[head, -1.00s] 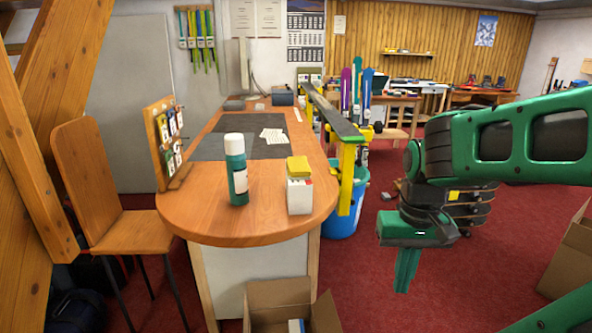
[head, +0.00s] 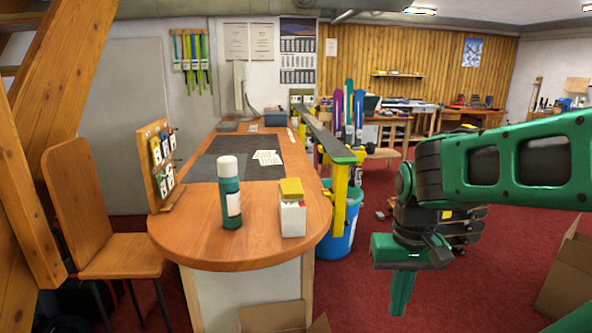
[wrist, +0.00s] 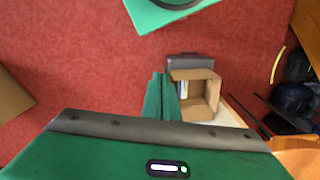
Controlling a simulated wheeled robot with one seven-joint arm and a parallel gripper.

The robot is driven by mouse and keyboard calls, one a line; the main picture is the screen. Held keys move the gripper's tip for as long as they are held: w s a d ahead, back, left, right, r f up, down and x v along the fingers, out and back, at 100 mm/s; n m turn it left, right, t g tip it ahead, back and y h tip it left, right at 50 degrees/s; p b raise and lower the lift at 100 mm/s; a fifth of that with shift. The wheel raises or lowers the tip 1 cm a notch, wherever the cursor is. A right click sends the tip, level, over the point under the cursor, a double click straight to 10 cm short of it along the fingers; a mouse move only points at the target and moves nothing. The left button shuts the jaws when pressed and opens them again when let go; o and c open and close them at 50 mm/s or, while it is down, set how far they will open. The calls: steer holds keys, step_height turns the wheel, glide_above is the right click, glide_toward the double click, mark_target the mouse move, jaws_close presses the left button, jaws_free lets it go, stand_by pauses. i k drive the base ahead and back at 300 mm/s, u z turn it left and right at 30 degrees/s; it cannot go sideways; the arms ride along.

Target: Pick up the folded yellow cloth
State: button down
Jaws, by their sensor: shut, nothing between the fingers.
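The folded yellow cloth (head: 291,188) lies on top of a small white box (head: 292,218) near the rounded front end of the wooden bench (head: 190,240). My gripper (head: 398,305) hangs to the right of the bench, over the red floor, pointing down and apart from the cloth. Its green fingers are together with nothing between them. The fingers also show in the wrist view (wrist: 161,98); the cloth does not show there.
A green and white bottle (head: 229,192) stands left of the white box. A card rack (head: 157,165) stands at the bench's left edge. A blue bin (head: 338,235) stands right of the bench. An open cardboard box (wrist: 212,95) is on the floor. Open carpet surrounds my gripper.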

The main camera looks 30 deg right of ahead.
mark_target(290, 190)
steer(key=z, duration=1.5)
steer(key=k, duration=0.5)
steer(key=u, duration=1.6)
steer(key=i, duration=1)
